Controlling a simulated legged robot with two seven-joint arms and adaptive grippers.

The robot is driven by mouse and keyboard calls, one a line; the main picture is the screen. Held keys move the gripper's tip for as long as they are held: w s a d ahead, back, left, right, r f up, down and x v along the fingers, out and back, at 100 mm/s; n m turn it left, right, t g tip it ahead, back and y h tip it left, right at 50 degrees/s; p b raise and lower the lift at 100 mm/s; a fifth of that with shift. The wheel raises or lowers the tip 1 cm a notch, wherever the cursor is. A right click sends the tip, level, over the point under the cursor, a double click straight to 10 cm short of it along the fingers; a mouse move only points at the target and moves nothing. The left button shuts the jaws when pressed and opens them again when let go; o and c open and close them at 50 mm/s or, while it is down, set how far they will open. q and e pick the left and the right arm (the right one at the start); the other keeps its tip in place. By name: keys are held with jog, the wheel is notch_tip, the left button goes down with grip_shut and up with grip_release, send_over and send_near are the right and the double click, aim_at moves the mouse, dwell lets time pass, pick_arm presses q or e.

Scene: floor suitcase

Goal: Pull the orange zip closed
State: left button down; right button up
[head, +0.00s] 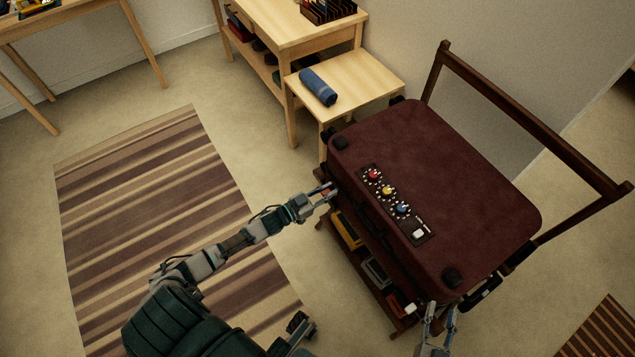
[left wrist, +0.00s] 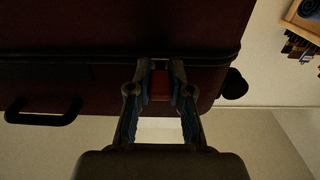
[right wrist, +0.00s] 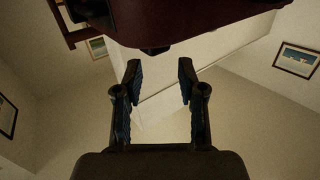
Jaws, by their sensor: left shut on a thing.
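The dark red suitcase (head: 450,170) lies flat on a wooden stand, its lid facing up. My left gripper (head: 328,192) is at the suitcase's near side, close to its far left corner. In the left wrist view, its fingers (left wrist: 160,70) are shut on a small red-orange zip pull (left wrist: 160,86) at the dark seam (left wrist: 90,59) running along the suitcase side. A black handle (left wrist: 45,112) is further along that side. My right gripper (head: 439,318) is by the suitcase's front corner; its fingers (right wrist: 159,75) are apart and empty in the right wrist view.
The lid has a panel with red, yellow and blue knobs (head: 388,190). A shelf under the suitcase holds several items (head: 377,271). A wooden side table with a rolled blue cloth (head: 318,87) stands beyond my left gripper. A striped rug (head: 160,220) covers open floor at left.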

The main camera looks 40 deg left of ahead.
aim_at(352, 205)
pick_arm(q)
jog(key=s+d, duration=0.1)
jog(key=d, duration=0.1)
jog(key=s+d+p, duration=0.1)
jog(key=d, duration=0.1)
jog(key=s+d+f+p, duration=0.1)
jog(key=d, duration=0.1)
jog(key=shift+s+d, duration=0.15)
jog(key=shift+d, duration=0.2)
jog(key=shift+s+d+f+p, duration=0.1)
jog(key=shift+d+p, duration=0.15)
jog(key=shift+p, duration=0.05)
jog(key=shift+a+f, duration=0.15)
pick_arm(e)
jog(key=s+d+f+g+h, duration=0.2)
jog(key=s+f+g, duration=0.2)
jog(key=f+g, duration=0.2)
jog(key=shift+s+f, duration=0.25)
jog(key=shift+f, duration=0.45)
pick_arm(q)
jog(key=c, duration=1.1)
grip_release()
jog(key=shift+o, duration=0.3)
jog(key=shift+r, duration=0.35)
pick_arm(e)
jog(key=shift+d, duration=0.2)
jog(key=shift+r, duration=0.1)
pick_arm(q)
jog(key=v, duration=1.1)
jog(key=shift+s, duration=0.4)
